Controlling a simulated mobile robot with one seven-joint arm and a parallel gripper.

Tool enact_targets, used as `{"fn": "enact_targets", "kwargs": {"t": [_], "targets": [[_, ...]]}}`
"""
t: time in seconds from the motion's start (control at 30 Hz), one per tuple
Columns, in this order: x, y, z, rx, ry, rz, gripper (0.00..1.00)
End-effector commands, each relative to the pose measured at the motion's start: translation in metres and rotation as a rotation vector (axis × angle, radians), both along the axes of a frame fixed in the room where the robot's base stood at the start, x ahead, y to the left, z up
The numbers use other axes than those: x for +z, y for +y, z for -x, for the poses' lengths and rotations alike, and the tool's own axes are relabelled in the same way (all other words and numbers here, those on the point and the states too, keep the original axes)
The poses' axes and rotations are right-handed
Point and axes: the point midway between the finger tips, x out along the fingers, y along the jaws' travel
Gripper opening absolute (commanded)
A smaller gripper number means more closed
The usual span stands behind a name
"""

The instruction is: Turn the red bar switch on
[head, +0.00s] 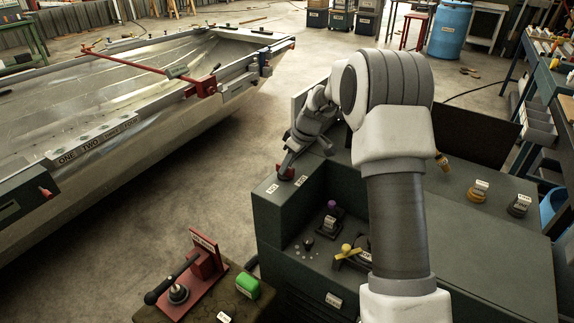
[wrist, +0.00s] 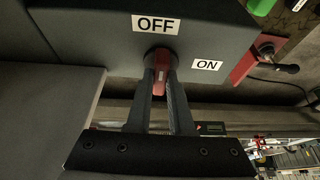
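The red bar switch (wrist: 160,66) is on the edge of a dark console (wrist: 95,28) in the wrist view. Its bar points toward my gripper, with the OFF label (wrist: 155,24) just beyond its pivot and the ON label (wrist: 207,64) to the right. My gripper (wrist: 160,80) has one finger on each side of the bar, and both fingertips appear to touch it. In the head view the red switch (head: 286,172) shows as a small red patch under my gripper (head: 288,163), which hides most of it. Two small labels lie beside it.
The console (head: 470,245) also carries a purple-topped knob (head: 331,206), a yellow handle (head: 347,250) and several labelled controls. A red bracket with a black lever (head: 205,262) and a green block (head: 247,285) stand in front. A metal boat hull (head: 215,105) fills the left, with clear floor between.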

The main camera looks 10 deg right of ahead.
Motion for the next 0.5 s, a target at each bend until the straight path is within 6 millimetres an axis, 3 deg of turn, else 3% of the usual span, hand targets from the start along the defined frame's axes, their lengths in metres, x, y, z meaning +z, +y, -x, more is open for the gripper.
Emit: {"fn": "enact_targets", "kwargs": {"t": [0.5], "targets": [[0.0001,0.0002,0.0004,-0.025,0.000,0.000,0.00]]}}
